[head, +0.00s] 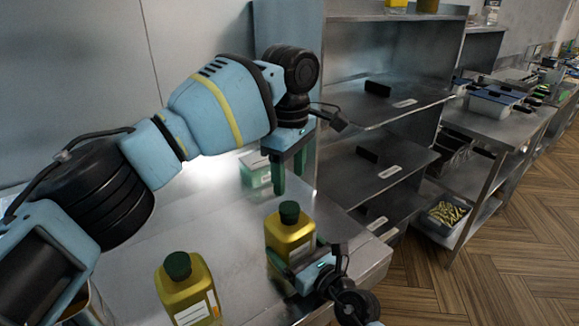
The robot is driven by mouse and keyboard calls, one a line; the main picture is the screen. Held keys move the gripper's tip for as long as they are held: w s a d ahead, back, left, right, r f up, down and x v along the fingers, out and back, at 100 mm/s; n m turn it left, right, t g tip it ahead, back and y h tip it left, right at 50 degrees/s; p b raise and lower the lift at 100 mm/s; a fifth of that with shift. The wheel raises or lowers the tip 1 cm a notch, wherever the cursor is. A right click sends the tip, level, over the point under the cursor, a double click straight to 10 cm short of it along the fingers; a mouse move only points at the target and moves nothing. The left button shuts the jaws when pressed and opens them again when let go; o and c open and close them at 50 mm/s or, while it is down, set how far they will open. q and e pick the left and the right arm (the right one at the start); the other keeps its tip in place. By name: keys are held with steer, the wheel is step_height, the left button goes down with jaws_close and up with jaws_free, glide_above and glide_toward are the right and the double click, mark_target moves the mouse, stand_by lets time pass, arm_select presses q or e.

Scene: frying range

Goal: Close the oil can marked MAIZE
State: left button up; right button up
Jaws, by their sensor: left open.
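Two yellow oil cans stand upright on the steel counter. The nearer can (186,293) is at the lower left and the other can (284,237) is near the counter's right edge.
A green and white box (257,170) stands on the counter (235,240) behind the left gripper. Steel shelves (375,175) stand behind to the right, with a few small items. A lower bin (444,214) holds several yellowish pieces. The counter between the cans is clear.

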mark_target(289, 207)
arm_select(q)
steer(key=shift+f, duration=3.55)
